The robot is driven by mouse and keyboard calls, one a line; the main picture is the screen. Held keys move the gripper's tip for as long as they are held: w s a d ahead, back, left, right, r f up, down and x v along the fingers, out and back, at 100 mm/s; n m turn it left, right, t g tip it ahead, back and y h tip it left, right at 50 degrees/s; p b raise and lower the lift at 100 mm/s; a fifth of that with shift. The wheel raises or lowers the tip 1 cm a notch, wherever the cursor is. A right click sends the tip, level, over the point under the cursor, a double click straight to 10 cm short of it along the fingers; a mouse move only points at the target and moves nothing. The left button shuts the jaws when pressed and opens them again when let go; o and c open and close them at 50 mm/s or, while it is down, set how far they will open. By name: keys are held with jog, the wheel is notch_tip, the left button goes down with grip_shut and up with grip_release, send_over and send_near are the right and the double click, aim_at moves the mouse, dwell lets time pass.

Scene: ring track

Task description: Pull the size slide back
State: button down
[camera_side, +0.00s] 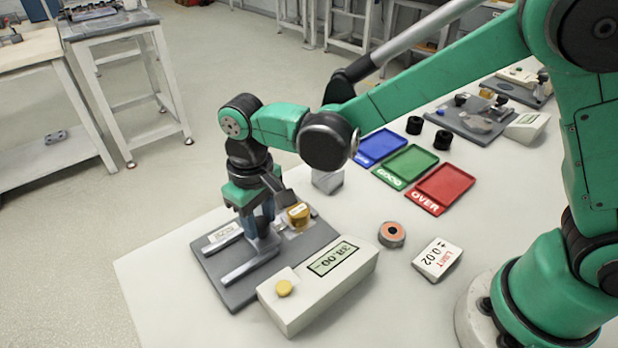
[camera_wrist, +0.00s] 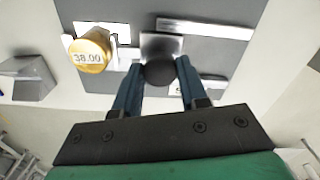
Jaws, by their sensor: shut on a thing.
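The size slide (camera_wrist: 175,42) is a silver block with a dark round knob (camera_wrist: 160,73) on the grey gauge plate (camera_side: 215,268). My gripper (camera_side: 262,226) is low over this plate, pointing down. In the wrist view my gripper (camera_wrist: 160,72) has its blue fingers shut on the knob, one on each side. A brass cylinder (camera_wrist: 95,50) marked 38.00 sits beside the slide; it also shows in the side view (camera_side: 298,215). In the side view my fingers hide most of the knob.
Blue (camera_side: 382,147), green (camera_side: 408,167) and red (camera_side: 442,188) trays stand behind. A limit card (camera_side: 438,258) and an orange-centred ring (camera_side: 392,234) lie to the right. A grey block (camera_side: 327,180) stands behind the plate. Clear table lies left of the plate.

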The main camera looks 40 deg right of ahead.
jog(key=shift+a, duration=1.4)
jog(key=shift+c, duration=2.3)
grip_release()
jog(key=shift+r, duration=2.85)
